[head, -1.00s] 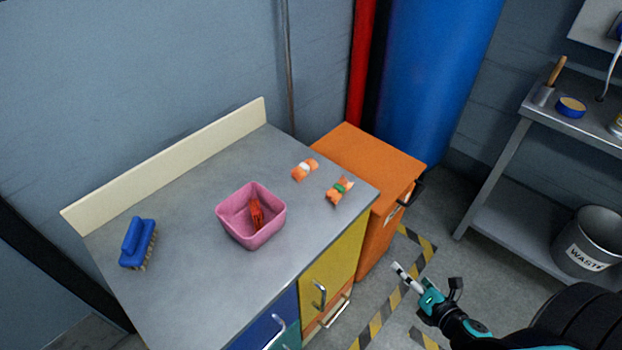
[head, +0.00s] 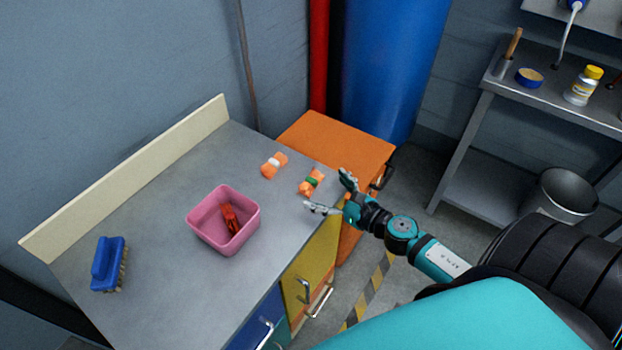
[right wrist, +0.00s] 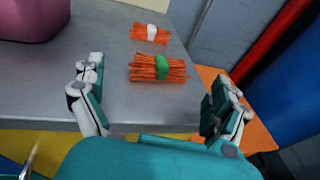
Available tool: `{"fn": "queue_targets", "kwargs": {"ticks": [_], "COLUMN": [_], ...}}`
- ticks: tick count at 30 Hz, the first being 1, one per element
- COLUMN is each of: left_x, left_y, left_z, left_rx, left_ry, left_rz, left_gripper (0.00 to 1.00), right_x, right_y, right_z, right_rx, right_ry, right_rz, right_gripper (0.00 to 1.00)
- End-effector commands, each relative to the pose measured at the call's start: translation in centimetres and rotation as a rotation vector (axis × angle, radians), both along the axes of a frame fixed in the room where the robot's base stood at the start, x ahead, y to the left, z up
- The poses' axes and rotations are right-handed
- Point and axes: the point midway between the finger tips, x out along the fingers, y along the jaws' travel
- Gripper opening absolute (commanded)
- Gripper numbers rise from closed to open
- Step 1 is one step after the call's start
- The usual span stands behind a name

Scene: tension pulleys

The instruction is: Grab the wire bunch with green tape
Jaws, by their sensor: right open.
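The orange wire bunch with green tape (head: 312,182) lies on the grey worktop near its right front corner. In the right wrist view the same bunch (right wrist: 160,68) lies ahead of my fingers, roughly midway between them. My right gripper (head: 327,190) is open and empty at the worktop's front edge, close to the green-taped bunch. Its two fingers also show spread apart in the right wrist view (right wrist: 158,108). A second orange wire bunch with white tape (head: 274,165) lies just behind and left of it. My left gripper is not in view.
A pink bin (head: 195,222) holding a red item stands mid-worktop. A blue brush (head: 107,262) lies at the left. An orange cabinet (head: 345,143) stands beside the worktop, with a blue barrel (head: 390,60) behind. A grey shelf (head: 560,105) stands at the right.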

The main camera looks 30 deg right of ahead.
Motion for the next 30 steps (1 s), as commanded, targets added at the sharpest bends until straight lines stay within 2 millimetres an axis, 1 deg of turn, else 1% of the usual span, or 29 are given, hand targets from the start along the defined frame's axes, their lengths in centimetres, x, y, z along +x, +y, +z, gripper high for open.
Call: {"fn": "queue_targets", "kwargs": {"ticks": [1, 5, 7, 12, 15, 18, 24, 26, 30], "left_x": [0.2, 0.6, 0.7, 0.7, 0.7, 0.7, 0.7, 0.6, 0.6], "left_y": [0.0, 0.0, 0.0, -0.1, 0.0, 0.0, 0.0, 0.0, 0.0], "left_z": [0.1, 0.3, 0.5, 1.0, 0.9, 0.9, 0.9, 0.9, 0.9], "left_rx": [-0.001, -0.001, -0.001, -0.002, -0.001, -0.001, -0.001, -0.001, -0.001], "left_ry": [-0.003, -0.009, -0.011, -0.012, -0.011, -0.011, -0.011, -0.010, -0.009], "left_rz": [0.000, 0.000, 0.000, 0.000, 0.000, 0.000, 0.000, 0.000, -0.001], "left_gripper": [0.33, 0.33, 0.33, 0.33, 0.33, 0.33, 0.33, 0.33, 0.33], "right_x": [0.5, 1.1, 1.8, 4.5, 5.6, 6.0, 6.0, 6.0, 6.0], "right_y": [0.1, 0.2, 0.2, 0.5, 0.8, 0.9, 0.9, 0.9, 0.9], "right_z": [0.0, -0.1, -0.1, -0.3, -0.6, -0.8, -0.8, -0.8, -0.8], "right_rx": [0.000, 0.000, 0.000, 0.001, 0.002, 0.001, 0.001, 0.001, 0.001], "right_ry": [-0.001, 0.000, -0.001, -0.001, -0.001, 0.000, 0.001, 0.001, 0.000], "right_rz": [0.000, -0.001, -0.001, -0.002, -0.001, -0.001, -0.001, -0.001, -0.001], "right_gripper": [1.00, 1.00, 1.00, 1.00, 1.00, 1.00, 1.00, 0.93, 0.75]}}
